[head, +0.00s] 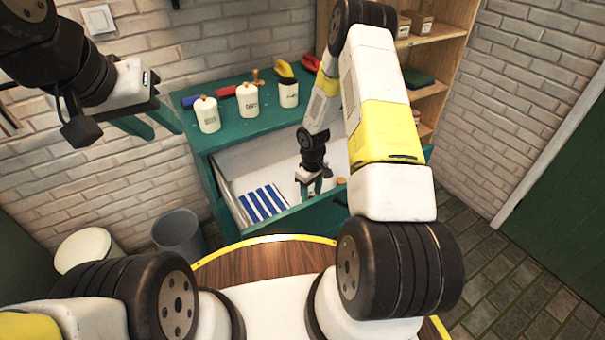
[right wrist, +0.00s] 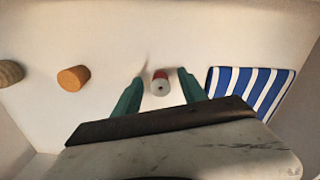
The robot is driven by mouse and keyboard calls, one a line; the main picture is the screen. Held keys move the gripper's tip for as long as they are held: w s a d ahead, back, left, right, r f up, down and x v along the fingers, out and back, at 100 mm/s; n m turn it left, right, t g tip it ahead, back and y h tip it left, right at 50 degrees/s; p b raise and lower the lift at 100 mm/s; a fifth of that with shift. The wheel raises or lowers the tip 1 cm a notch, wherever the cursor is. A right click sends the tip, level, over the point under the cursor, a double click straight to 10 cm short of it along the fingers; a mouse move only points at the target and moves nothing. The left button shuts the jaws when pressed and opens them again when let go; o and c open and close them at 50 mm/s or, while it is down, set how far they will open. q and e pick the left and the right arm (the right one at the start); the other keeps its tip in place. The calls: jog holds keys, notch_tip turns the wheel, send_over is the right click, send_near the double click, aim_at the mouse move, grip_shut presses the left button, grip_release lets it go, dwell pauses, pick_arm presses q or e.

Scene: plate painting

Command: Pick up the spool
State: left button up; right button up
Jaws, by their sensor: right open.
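In the head view my right gripper (head: 316,190) points down into the open drawer (head: 300,216), and the spool is not clear there. My left gripper (head: 160,130) is up at the left, apparently open and empty, away from the drawer.
A blue-striped cloth (right wrist: 250,88) lies right of the spool, and an orange cylinder (right wrist: 73,78) and a tan piece (right wrist: 10,73) lie left. White jars (head: 207,115) stand on the green cabinet top (head: 240,130). A wooden shelf (head: 440,50) stands behind, at the right.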

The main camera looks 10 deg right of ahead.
grip_shut()
jog(key=shift+r, duration=0.1)
